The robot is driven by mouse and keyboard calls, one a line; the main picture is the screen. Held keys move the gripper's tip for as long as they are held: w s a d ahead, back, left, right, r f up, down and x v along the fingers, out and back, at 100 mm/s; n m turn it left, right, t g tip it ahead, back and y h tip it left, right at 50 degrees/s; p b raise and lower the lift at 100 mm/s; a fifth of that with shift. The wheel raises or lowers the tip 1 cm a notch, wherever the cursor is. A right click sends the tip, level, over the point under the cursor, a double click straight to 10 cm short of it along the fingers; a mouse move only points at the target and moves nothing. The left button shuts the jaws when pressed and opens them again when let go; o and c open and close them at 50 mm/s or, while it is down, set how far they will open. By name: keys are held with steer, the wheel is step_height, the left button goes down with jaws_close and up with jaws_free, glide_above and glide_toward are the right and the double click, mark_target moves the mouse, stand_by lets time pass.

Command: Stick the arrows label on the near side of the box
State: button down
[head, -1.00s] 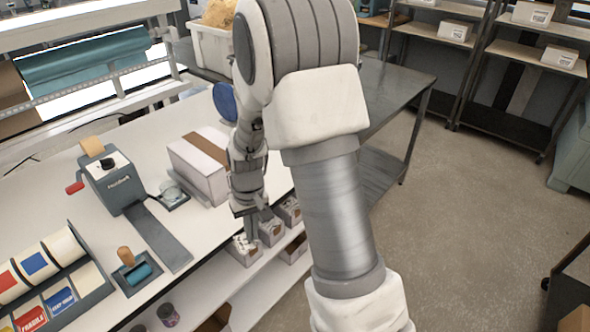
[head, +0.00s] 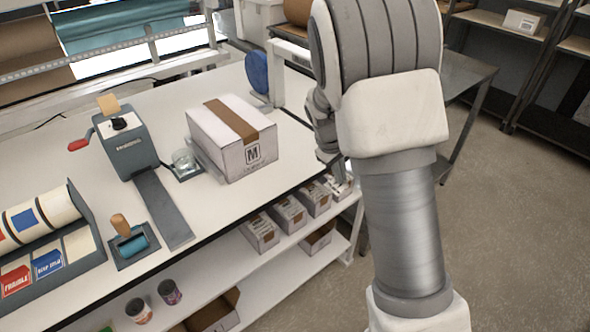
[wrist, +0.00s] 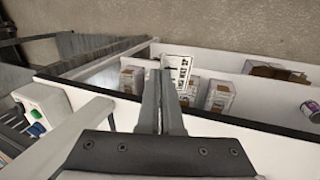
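The box (head: 217,144) is a white carton with a brown tape strip across its top. It sits on the white worktable, and its near side carries a printed M mark and appears to have no arrows label. My gripper is mostly hidden behind my arm in the head view, to the right of the box and beyond the table's front edge. In the wrist view my gripper (wrist: 167,78) has its fingers close together. A white card with dark marks, seemingly the arrows label (wrist: 180,65), shows at the fingertips. It is clear of the box.
A label rack (head: 88,262) stands at the left with rolls and FRAGILE cards. The tabletop before the box is clear.

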steer(key=w+n+t+b, duration=0.1)
steer(key=w+n+b, duration=0.1)
steer(key=w+n+t+h+b, duration=0.1)
steer(key=shift+a+f+t, duration=0.2)
steer(key=shift+a+t, duration=0.05)
steer(key=shift+t, duration=0.05)
steer(key=w+a+r+n+t+y+b, duration=0.1)
steer(key=a+n+t+y+b, duration=0.1)
steer(key=n+t+y+b, duration=0.1)
steer(key=a+r+n+t+y+b, duration=0.1)
steer(key=a+n+t+y+b, duration=0.2)
steer(key=n+b, duration=0.3)
steer(key=w+a+r+n+t+y+b, duration=0.1)
steer(key=a+n+t+y+b, duration=0.2)
steer(key=b, duration=0.3)
steer(key=shift+w+n+t+y, duration=0.35)
steer(key=shift+n+t+y, duration=0.35)
steer(key=shift+t+y, duration=0.1)
steer(key=a+y+b, duration=0.1)
steer(key=s+a+r+n+y+b, duration=0.1)
steer(key=s+a+n+y, duration=0.1)
steer(key=shift+s+a+r+y+b, duration=0.2)
steer(key=shift+r+y+b, duration=0.1)
steer(key=shift+b, duration=0.1)
steer(key=shift+p+x, duration=1.2)
steer(key=shift+x, duration=1.75)
steer(key=shift+w, duration=0.1)
steer(key=shift+b, duration=0.5)
